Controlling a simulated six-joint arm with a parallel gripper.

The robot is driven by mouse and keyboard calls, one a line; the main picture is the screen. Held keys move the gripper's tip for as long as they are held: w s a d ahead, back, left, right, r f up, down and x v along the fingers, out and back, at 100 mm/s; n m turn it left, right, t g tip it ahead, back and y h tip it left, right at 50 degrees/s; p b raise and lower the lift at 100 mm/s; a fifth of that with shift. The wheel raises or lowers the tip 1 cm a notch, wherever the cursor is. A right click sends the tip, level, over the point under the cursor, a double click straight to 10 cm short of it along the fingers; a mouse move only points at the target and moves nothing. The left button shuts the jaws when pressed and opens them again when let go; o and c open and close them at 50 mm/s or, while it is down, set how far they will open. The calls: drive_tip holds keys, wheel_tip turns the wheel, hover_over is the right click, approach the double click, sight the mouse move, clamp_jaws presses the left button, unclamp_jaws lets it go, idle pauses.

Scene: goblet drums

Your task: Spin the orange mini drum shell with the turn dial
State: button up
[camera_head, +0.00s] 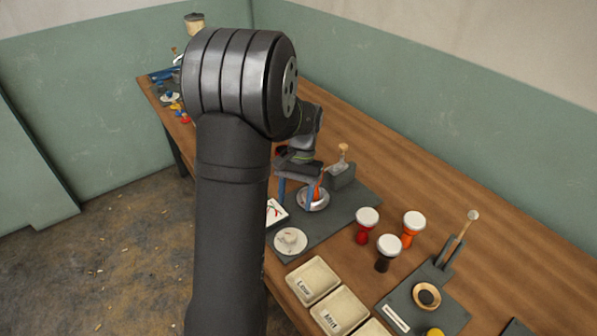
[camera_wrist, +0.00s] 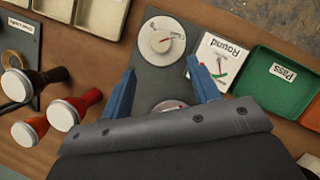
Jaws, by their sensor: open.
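The orange mini drum shell (camera_head: 318,192) stands on a round silver turntable (camera_head: 316,205) on the dark grey base. My gripper's arm partly hides it. The turn dial (camera_head: 290,241), a pale disc with a pointer mark, lies nearer the front on the same base; it also shows at the top middle of the wrist view (camera_wrist: 161,42). My gripper (camera_head: 296,203) is open, with its blue fingers apart and pointing down beside the shell. In the wrist view my gripper (camera_wrist: 160,72) has nothing between its fingertips, and the dial lies beyond them. The turntable is mostly hidden there.
A "Round" card (camera_wrist: 218,58) lies beside the dial, with a green "Pass" tray (camera_wrist: 281,72) beyond. Red (camera_head: 366,234), orange (camera_head: 410,238) and dark (camera_head: 384,262) goblet drums stand to the right. Cream trays (camera_head: 314,279) line the front. A grey block (camera_head: 341,178) stands behind the turntable.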

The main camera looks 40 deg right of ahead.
sight(290, 234)
drive_tip(key=v, duration=0.7)
drive_tip(key=shift+r, duration=0.3)
drive_tip(key=shift+w+d, duration=0.1)
drive_tip(key=x, duration=1.7)
drive_tip(key=shift+f, duration=0.2)
